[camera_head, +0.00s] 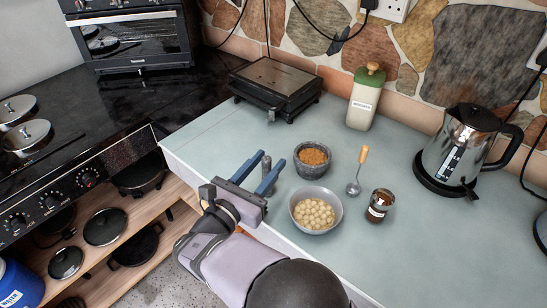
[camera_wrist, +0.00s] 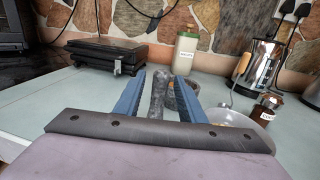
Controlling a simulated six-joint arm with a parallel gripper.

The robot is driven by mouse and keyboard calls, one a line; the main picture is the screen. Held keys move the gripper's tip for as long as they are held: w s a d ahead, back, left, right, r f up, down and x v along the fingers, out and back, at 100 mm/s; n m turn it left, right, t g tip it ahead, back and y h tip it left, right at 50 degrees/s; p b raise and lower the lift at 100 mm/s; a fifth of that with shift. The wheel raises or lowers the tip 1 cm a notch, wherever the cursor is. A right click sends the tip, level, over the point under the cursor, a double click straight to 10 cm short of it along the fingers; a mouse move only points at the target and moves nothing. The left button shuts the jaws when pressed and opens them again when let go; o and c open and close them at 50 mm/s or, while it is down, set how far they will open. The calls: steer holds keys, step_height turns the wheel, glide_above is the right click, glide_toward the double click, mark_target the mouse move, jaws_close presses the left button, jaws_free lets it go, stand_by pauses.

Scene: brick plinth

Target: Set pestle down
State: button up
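The pestle (camera_wrist: 157,95) is a speckled grey stone rod. It stands roughly upright, leaning slightly, between the two blue fingers of my gripper (camera_wrist: 160,92), with a finger close on each side. In the head view my gripper (camera_head: 268,167) is over the left part of the counter near its front edge, and the pestle (camera_head: 266,164) shows as a small grey piece between the fingers. A grey stone mortar (camera_head: 312,172) holding brown spice stands just right of the fingertips.
A bowl (camera_head: 298,220) of pale round pieces, a wooden-handled spoon (camera_head: 359,170) and a small labelled jar (camera_head: 379,205) stand to the right. A black press (camera_head: 275,85), a green-topped bottle (camera_head: 363,100) and a kettle (camera_head: 463,150) stand behind. The counter (camera_head: 215,145) left of my gripper is clear.

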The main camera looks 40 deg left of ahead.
steer(key=s+d+b, duration=0.1)
steer(key=s, duration=0.6)
steer(key=shift+s+d, duration=0.15)
steer(key=shift+s, duration=0.25)
steer(key=w+d+r+m+g+h+p, duration=0.1)
steer(key=w+d+m+g+h+p, duration=0.3)
steer(key=d, duration=0.6)
steer(key=w+d+r+m+g+h+p, duration=0.15)
steer(key=w+d+m+h+p, duration=0.3)
steer(key=d, duration=0.55)
steer(key=w+d+r+m+g+h+p, duration=0.1)
steer(key=w+d+m+g+h+p, duration=0.15)
steer(key=w+d+m, duration=0.55)
steer(key=s+d+r+m+g+y+p, duration=0.3)
steer(key=s+d+m+p, duration=0.4)
steer(key=d+m, duration=0.3)
steer(key=s+d+r+m+g+y+p, duration=0.3)
steer(key=s+d+m+g+y+p, duration=0.2)
steer(key=d+m, duration=0.5)
steer(key=shift+s+r+m+g+p, duration=0.2)
steer(key=shift+s+m+g+p, duration=0.6)
steer(key=shift+p, duration=0.45)
